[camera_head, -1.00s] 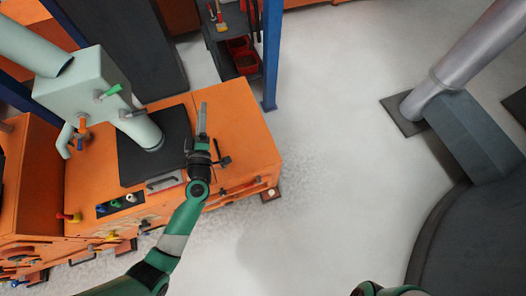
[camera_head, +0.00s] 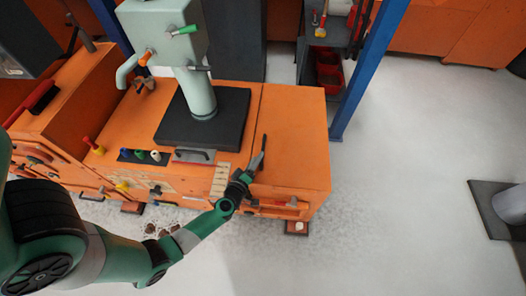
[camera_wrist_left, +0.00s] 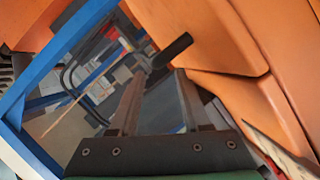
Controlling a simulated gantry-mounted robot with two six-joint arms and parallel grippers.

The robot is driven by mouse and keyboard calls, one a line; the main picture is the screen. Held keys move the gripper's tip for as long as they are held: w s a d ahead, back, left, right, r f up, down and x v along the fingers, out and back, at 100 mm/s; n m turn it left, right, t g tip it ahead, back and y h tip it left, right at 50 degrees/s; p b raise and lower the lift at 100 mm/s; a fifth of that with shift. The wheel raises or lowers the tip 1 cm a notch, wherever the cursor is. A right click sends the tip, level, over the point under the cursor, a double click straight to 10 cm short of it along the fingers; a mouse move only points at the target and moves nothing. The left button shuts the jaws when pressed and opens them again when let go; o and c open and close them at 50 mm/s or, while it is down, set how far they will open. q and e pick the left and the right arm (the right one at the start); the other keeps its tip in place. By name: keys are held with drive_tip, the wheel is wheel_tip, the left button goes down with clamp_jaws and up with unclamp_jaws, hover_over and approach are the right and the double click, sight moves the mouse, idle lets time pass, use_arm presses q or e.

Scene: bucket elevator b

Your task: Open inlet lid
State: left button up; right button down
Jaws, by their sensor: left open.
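The machine's orange top (camera_head: 295,130) has a seam right of the dark plate; I cannot tell for sure which panel is the inlet lid. My left gripper (camera_head: 243,156) is at the machine's front top edge, fingers apart and empty. In the left wrist view, a black bar handle (camera_wrist_left: 172,50) on a metal bracket lies just beyond the open fingertips (camera_wrist_left: 158,80), in front of an orange panel (camera_wrist_left: 200,30). It seems not to be held between them. My right gripper is out of view.
A pale green pipe housing (camera_head: 165,35) stands on a dark square plate (camera_head: 232,120) left of the gripper. A blue post (camera_head: 365,75) and a shelf with red bins (camera_head: 328,68) stand behind.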

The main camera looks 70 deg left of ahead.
sight(263, 148)
use_arm(q)
drive_tip(key=b+x, duration=0.1)
drive_tip(key=x, duration=0.4)
drive_tip(key=shift+w+a+f+b, duration=0.15)
drive_tip(key=shift+w+f+b, duration=0.1)
drive_tip(key=shift+b, duration=0.15)
drive_tip(key=shift+w+a+r, duration=0.1)
drive_tip(key=shift+w+a, duration=0.25)
drive_tip(key=shift+c, duration=0.3)
clamp_jaws()
